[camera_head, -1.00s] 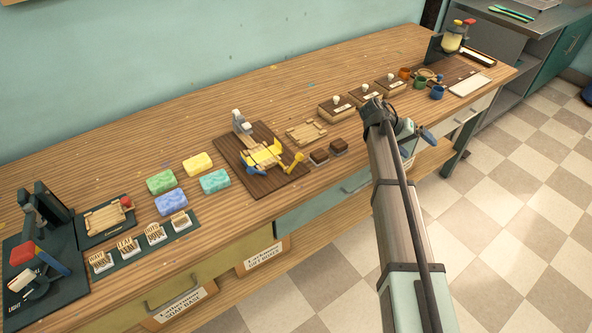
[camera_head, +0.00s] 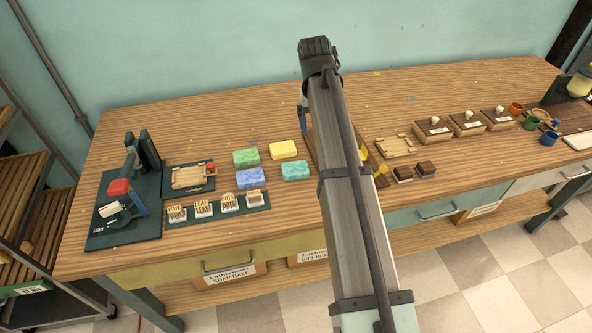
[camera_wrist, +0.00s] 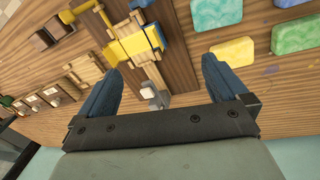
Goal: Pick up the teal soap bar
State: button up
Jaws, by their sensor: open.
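The teal soap bar (camera_head: 295,171) lies on the wooden bench, at the front right of a group of soap bars. It also shows at the top edge of the wrist view (camera_wrist: 215,13), partly cut off. My gripper (camera_wrist: 160,82) is open and empty, its two blue fingers apart above the bench. It is over the dark board with the yellow-and-blue tool, to one side of the soap bars and apart from the teal one. In the head view my arm hides most of the gripper.
A yellow bar (camera_head: 283,149), a green bar (camera_head: 246,157) and a blue bar (camera_head: 251,177) lie close to the teal one. A rack of stamps (camera_head: 230,206) stands in front of them. A dark press (camera_head: 128,190) is at the left. The dark tool board (camera_wrist: 178,45) is under my gripper.

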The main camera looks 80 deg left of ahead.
jog(key=n+g, duration=0.2)
send_over(295, 168)
notch_tip(295, 168, down, 13)
jog(key=shift+a+f, duration=0.1)
jog(key=shift+f, duration=0.1)
jog(key=c, duration=0.9)
